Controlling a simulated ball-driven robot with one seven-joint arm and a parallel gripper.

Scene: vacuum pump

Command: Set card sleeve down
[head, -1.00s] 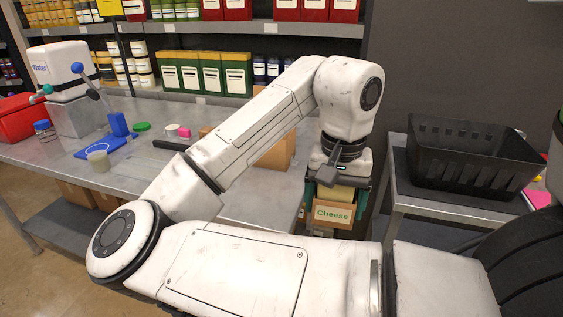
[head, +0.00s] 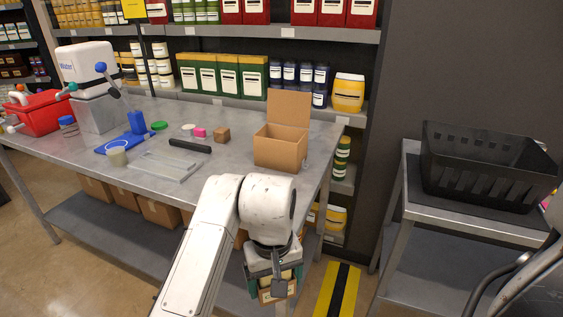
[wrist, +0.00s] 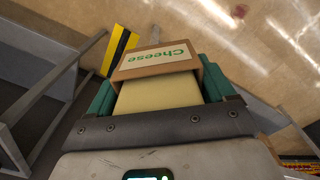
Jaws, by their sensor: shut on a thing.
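My gripper (head: 272,284) hangs in front of the table's near edge. It is shut on the card sleeve (head: 278,291), a brown cardboard piece with a white "Cheese" label. In the wrist view the sleeve (wrist: 153,62) sits around the far end of a pale yellow block (wrist: 158,92), between the teal fingers (wrist: 160,88). The label reads upside down there. In that view the floor shows beyond the sleeve. The sleeve's underside is hidden.
The grey metal table (head: 225,165) holds an open cardboard box (head: 281,148), a clear tray (head: 165,165), a black bar (head: 190,146) and small items. A black basket (head: 485,170) stands on a side table at right. The table's front middle has free room.

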